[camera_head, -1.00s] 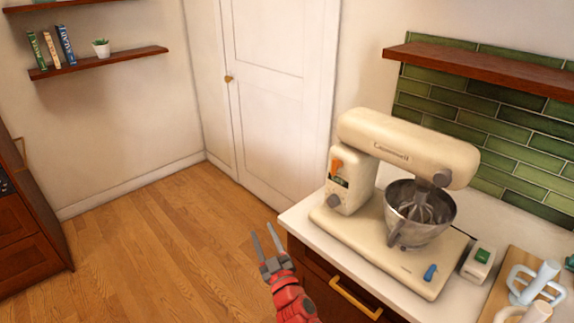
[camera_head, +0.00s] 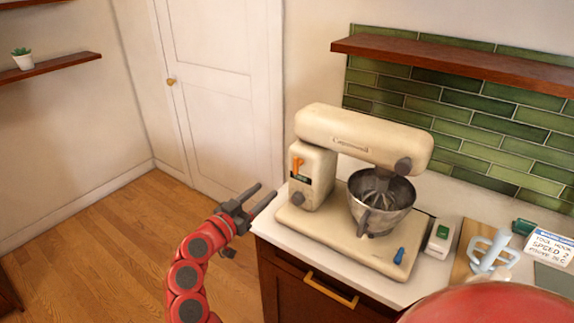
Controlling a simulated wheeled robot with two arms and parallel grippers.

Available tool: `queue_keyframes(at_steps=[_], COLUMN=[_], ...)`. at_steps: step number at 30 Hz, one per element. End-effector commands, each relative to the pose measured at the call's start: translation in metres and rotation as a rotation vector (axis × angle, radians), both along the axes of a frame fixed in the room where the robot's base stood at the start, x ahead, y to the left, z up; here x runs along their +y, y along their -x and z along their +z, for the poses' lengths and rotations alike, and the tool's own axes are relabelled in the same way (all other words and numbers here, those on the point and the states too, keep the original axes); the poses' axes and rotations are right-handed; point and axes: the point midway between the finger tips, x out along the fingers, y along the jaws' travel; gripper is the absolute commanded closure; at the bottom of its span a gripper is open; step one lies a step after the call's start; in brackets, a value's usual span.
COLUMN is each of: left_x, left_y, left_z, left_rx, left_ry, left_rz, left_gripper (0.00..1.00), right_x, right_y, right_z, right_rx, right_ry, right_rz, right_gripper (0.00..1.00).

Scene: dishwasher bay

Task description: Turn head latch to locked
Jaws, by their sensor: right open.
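The cream stand mixer (camera_head: 365,140) stands on the white counter with its head level above a steel bowl (camera_head: 382,205). An orange lever (camera_head: 297,165) sits upright on the side of the mixer's column, by a dark panel. A blue lever (camera_head: 399,256) sits on the front of the base. I cannot tell which lever is the head latch.
A small white box with a green switch (camera_head: 439,238) stands right of the mixer. Pale blue tools (camera_head: 490,252) rest on a wooden board, with a card (camera_head: 548,247) behind. A wooden shelf (camera_head: 450,62) hangs above. The floor on the left is clear.

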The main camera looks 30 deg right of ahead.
Motion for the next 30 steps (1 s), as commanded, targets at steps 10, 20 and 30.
queue_keyframes(at_steps=[10, 20, 30], left_x=[0.000, 0.000, 0.000], left_y=[0.000, 0.000, 0.000], left_z=[0.038, 0.054, 0.054], left_rx=[0.000, 0.000, 0.000], left_ry=[0.000, 0.000, 0.000], left_rz=[0.000, 0.000, 0.000], left_gripper=[1.00, 1.00, 1.00], right_x=[-0.079, -0.121, -0.125], right_y=[-0.032, -0.051, -0.053], right_z=[0.005, 0.002, 0.000], right_rx=[0.003, 0.001, 0.002], right_ry=[0.000, 0.002, 0.001], right_rz=[-0.002, 0.004, 0.005], right_gripper=[0.51, 0.51, 0.51])
